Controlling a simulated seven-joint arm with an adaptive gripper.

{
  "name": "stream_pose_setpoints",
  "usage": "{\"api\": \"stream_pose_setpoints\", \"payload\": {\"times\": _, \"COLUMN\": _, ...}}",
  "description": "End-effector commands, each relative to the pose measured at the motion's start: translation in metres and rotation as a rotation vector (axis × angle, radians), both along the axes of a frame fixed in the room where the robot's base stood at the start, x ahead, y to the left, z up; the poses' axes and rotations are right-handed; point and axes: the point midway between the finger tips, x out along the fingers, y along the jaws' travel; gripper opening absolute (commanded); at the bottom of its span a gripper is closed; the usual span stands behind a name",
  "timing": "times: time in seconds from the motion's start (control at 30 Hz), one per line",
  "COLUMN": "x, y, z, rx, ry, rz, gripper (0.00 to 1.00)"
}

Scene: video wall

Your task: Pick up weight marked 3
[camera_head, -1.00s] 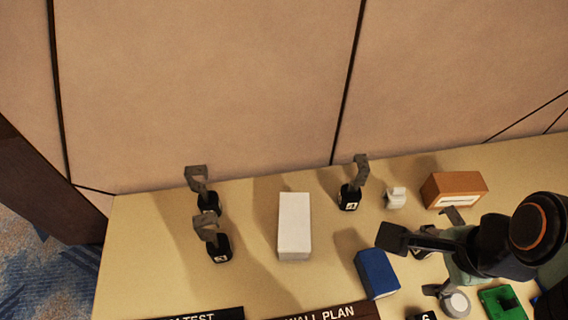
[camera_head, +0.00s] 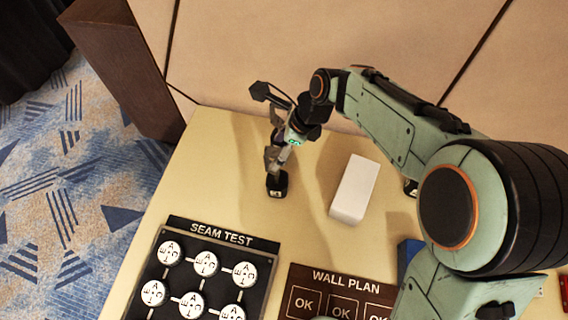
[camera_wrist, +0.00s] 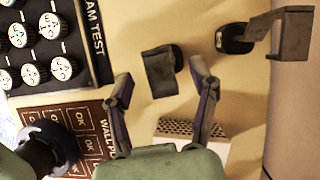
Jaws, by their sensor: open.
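Two black-based weights with grey bent handles stand at the table's left end. The front weight (camera_head: 277,184) has a small white label whose number I cannot read. In the wrist view, its grey handle (camera_wrist: 160,75) lies between and slightly beyond my fingertips. My gripper (camera_head: 282,152) is open and points down over this weight; its fingers also show in the wrist view (camera_wrist: 160,88). I cannot tell whether they touch it.
A white block (camera_head: 355,188) stands right of the weights. The SEAM TEST board (camera_head: 222,233) and WALL PLAN board (camera_head: 345,279) lie toward the front. A blue block (camera_head: 408,255) is partly behind my arm. The wall rises close behind the table.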

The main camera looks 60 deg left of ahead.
Motion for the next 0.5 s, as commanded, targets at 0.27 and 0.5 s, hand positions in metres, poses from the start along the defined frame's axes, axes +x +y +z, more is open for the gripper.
{"api": "stream_pose_setpoints", "payload": {"times": 0.27, "x": -0.0041, "y": 0.004, "z": -0.0154, "rx": 0.0, "ry": -0.002, "rz": -0.002, "gripper": 0.59}}
{"api": "stream_pose_setpoints", "payload": {"times": 0.5, "x": -0.0039, "y": 0.0039, "z": -0.015, "rx": 0.0, "ry": -0.001, "rz": -0.003, "gripper": 0.3}}
